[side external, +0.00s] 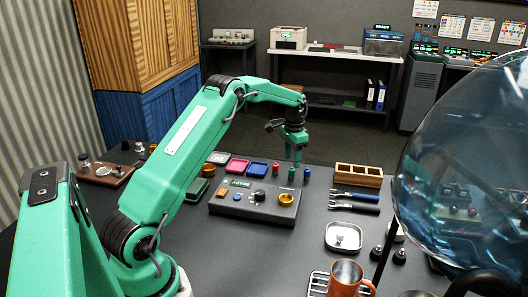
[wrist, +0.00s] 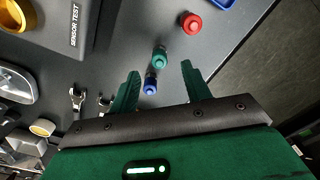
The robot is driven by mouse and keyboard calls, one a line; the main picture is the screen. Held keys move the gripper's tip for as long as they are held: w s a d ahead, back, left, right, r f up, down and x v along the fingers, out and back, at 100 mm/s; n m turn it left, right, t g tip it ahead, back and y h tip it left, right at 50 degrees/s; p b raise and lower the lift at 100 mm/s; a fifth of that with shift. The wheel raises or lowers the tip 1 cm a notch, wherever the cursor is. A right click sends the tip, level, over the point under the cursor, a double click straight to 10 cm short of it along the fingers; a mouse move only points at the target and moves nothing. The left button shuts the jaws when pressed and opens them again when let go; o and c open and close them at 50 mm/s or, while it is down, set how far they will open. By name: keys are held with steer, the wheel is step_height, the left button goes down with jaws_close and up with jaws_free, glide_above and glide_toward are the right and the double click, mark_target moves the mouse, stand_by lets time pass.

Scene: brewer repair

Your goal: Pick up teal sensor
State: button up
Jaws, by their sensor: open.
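The teal sensor (side external: 291,174) stands upright on the dark table, in the middle of a short row. A red sensor (side external: 276,169) is on its left and a blue one (side external: 306,173) on its right. In the wrist view the teal sensor (wrist: 160,57) lies just past the fingertips, roughly centred on the gap. The blue sensor (wrist: 151,84) shows in the gap and the red one (wrist: 191,23) farther off. My gripper (wrist: 160,68) is open and empty. In the side view my gripper (side external: 294,155) points down above the sensor row.
A dark test console (side external: 240,207) stands in front of the row. Coloured trays (side external: 238,165) are to the left. A wooden organizer (side external: 358,176), wrenches (side external: 354,202) and a metal tray (side external: 343,248) are to the right. A big glass globe (side external: 465,150) fills the right side.

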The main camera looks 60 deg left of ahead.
mark_target(292, 169)
steer(key=shift+f, duration=2.1)
jaws_close()
